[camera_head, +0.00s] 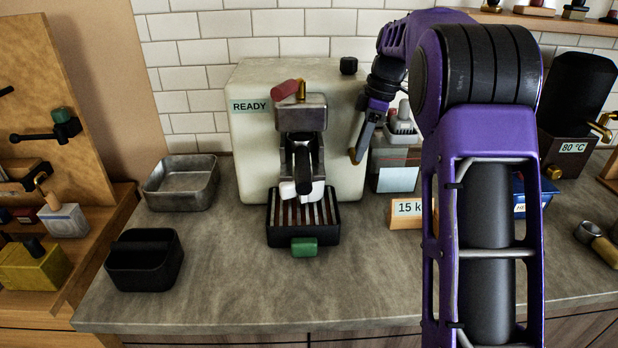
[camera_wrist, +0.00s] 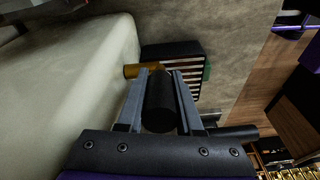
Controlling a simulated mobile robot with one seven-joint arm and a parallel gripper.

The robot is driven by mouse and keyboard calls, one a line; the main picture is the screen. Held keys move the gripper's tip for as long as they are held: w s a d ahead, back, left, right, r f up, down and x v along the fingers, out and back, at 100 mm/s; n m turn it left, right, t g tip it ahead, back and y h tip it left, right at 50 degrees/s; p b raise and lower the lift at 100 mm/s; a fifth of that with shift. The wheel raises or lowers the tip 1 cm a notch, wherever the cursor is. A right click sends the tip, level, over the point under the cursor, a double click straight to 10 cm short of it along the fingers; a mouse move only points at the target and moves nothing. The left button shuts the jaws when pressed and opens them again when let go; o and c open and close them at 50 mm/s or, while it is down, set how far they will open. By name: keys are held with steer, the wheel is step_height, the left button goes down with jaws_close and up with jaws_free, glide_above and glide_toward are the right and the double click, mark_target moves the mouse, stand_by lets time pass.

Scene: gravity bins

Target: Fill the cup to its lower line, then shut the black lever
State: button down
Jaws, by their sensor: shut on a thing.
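My gripper (camera_wrist: 162,82) is shut on a black cylindrical handle (camera_wrist: 160,106), which looks like the black lever, lying between its two grey fingers. A brass piece (camera_wrist: 131,71) shows beside the fingertips, against the pale machine body. In the head view my gripper (camera_head: 361,145) is at the right side of the pale machine (camera_head: 250,160), and the brass piece (camera_head: 353,155) shows at its tip. The handle itself is hidden there. I cannot make out a cup or its lines for certain.
The slatted drip tray (camera_head: 303,238) juts out in front of the machine, below its metal head (camera_head: 302,116). A metal pan (camera_head: 182,184) and a black bin (camera_head: 144,262) stand at left. A "15 k" sign (camera_head: 407,209) is partly hidden by my arm. The front counter is clear.

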steer(key=shift+d+p, duration=0.35)
steer(key=shift+d, duration=0.1)
steer(key=y, duration=0.2)
steer(key=d+f+y, duration=0.1)
steer(key=shift+d+y, duration=0.25)
steer(key=shift+y, duration=0.15)
steer(key=shift+f, duration=0.15)
steer(key=shift+d+f+y, duration=0.1)
steer(key=shift+d+y, duration=0.1)
steer(key=shift+y, duration=0.6)
stand_by(5.2)
